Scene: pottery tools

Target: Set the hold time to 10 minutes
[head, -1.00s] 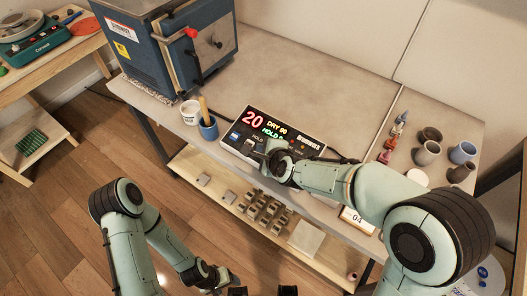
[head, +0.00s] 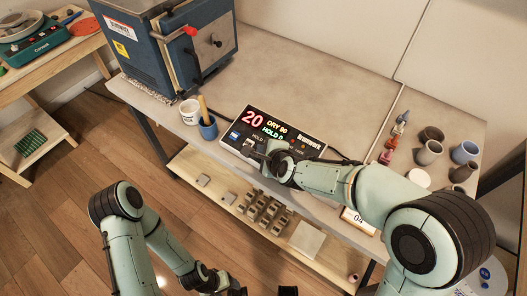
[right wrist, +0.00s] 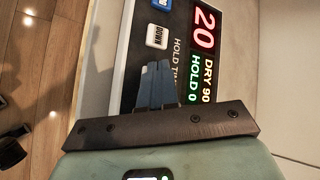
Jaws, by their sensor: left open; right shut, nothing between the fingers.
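The kiln controller (head: 311,149) is a flat box on the table with a black face. Its display reads 20, DRY 90 and HOLD 0; the readout (right wrist: 196,80) also shows in the right wrist view. A white DOWN button (right wrist: 158,37) and part of a blue button (right wrist: 162,3) sit beside the HOLD TIME label, which is partly covered. My right gripper (head: 255,152) is shut and empty over the controller's front edge. Its fingertips (right wrist: 157,65) point toward the DOWN button; I cannot tell if they touch the panel. My left gripper (head: 222,284) is open, low and away from the table.
A blue kiln (head: 170,50) stands at the back left. A white cup (head: 190,111) and a blue cup (head: 208,130) stand left of the controller. Several small pots (head: 429,152) stand at the right. A lower shelf holds small blocks (head: 268,212). The table behind the controller is clear.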

